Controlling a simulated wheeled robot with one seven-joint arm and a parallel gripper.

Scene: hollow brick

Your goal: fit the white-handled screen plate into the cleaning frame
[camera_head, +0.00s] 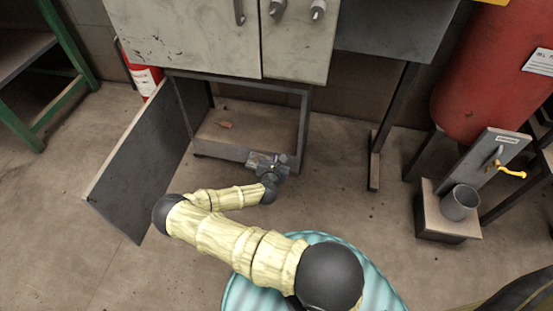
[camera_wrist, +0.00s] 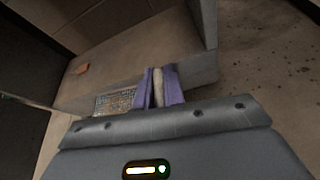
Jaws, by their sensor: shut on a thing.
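My gripper (camera_wrist: 163,88) has purple fingers shut on the white handle (camera_wrist: 158,87) of the screen plate. The plate's mesh (camera_wrist: 112,102) shows to the left of the fingers, partly hidden behind my gripper body. In the head view, my gripper (camera_head: 270,166) is at the front lower edge of the open metal cabinet base, with a small part of the screen plate (camera_head: 256,160) beside it. The front wall of this base (camera_head: 225,151) is the likely cleaning frame. I cannot tell whether the plate touches it or sits in it.
An open grey door panel (camera_head: 140,160) stands left of the base. A small orange-brown piece (camera_head: 225,125) lies inside the base. A red tank (camera_head: 490,75), a metal cup (camera_head: 460,203) and a box with a yellow-handled panel stand at right. The floor between is clear.

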